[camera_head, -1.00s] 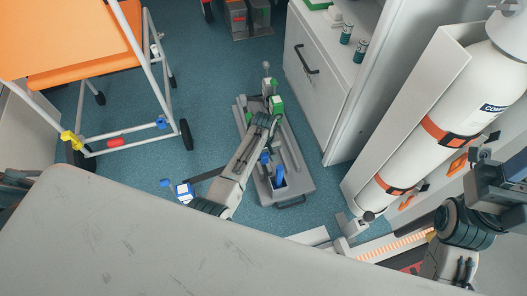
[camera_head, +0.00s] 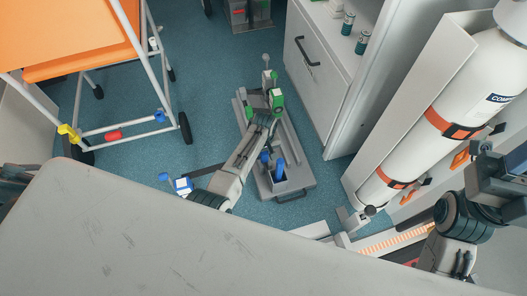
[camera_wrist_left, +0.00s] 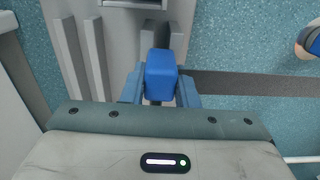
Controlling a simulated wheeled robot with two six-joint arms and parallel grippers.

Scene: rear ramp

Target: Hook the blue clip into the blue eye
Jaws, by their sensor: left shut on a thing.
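My left gripper (camera_head: 272,162) hangs over the grey floor tray and points toward its handle. It is shut on the blue clip (camera_wrist_left: 161,76), which sits between its blue-grey fingers in the left wrist view. A dark strap (camera_wrist_left: 245,84) runs right from the clip. In the head view the strap (camera_head: 208,170) runs left to a blue-and-white block (camera_head: 182,185) on the floor. A blue fitting (camera_head: 159,116), seemingly the blue eye, is on the trolley's lower bar, apart from the clip. My right gripper (camera_head: 497,185) is at the right edge, its fingers unclear.
The orange trolley (camera_head: 75,40) stands at upper left, with yellow (camera_head: 69,134) and red (camera_head: 114,135) fittings on its lower frame. The grey tray (camera_head: 302,178) lies beside a white cabinet (camera_head: 312,75). A strapped cylinder (camera_head: 455,105) is at right. Blue floor (camera_head: 205,105) is clear between trolley and tray.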

